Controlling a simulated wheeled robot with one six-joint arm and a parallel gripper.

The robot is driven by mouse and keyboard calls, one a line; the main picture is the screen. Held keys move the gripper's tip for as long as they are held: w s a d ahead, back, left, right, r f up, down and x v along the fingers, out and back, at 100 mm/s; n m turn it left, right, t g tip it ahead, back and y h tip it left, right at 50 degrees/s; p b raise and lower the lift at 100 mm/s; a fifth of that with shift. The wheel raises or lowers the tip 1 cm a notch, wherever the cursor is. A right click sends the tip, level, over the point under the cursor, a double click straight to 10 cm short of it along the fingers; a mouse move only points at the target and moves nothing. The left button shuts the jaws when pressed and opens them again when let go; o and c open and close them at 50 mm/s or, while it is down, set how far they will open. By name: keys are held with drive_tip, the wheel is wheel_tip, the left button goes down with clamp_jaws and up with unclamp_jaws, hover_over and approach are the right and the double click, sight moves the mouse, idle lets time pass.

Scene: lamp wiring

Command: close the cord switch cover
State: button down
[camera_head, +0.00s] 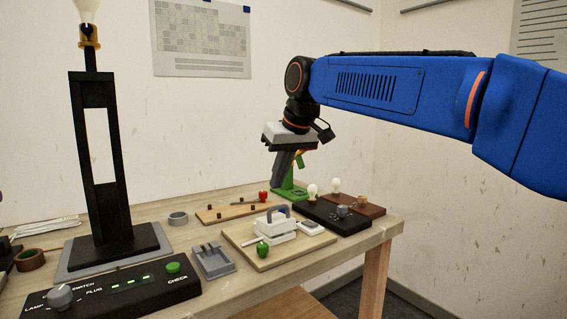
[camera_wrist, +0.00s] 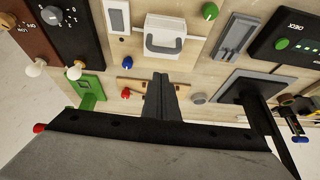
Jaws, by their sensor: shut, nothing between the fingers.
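A white box (camera_head: 272,226), which looks like the cord switch, sits on a light wooden board (camera_head: 262,263). A grey loop-shaped part stands on it, and it also shows at the top of the wrist view (camera_wrist: 178,27). I cannot tell for sure which part is its cover. A small white piece with a grey panel (camera_head: 312,227) lies beside it, also seen in the wrist view (camera_wrist: 117,17). My gripper (camera_head: 279,178) is above and behind the box, pointing down, apart from it. Its dark fingers (camera_wrist: 160,80) are shut and empty in the wrist view.
A green knob (camera_head: 262,249) is at the board's front. A green stand (camera_head: 290,190) is close behind my gripper. A black lamp frame (camera_head: 104,165), a grey tray (camera_head: 213,261) and a check panel (camera_head: 115,289) are to the left. Dark boxes with bulbs (camera_head: 335,217) are to the right.

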sight(284, 227)
drive_tip(key=shift+s+d+f, duration=0.1)
drive_tip(key=shift+s+f, duration=0.1)
drive_tip(key=shift+f, duration=0.4)
drive_tip(key=shift+s+d+f, duration=0.1)
drive_tip(key=shift+s+f, duration=0.1)
drive_tip(key=shift+f, duration=0.45)
drive_tip(key=shift+s+d+f, duration=0.1)
drive_tip(key=shift+s+f, duration=0.1)
drive_tip(key=shift+f, duration=0.4)
drive_tip(key=shift+s+d+f, duration=0.2)
drive_tip(key=shift+s+f, duration=0.15)
drive_tip(key=shift+f, duration=0.15)
drive_tip(key=shift+s+d+f, duration=0.2)
drive_tip(key=shift+s+f, duration=0.1)
drive_tip(key=shift+f, duration=0.15)
drive_tip(key=shift+r, duration=0.15)
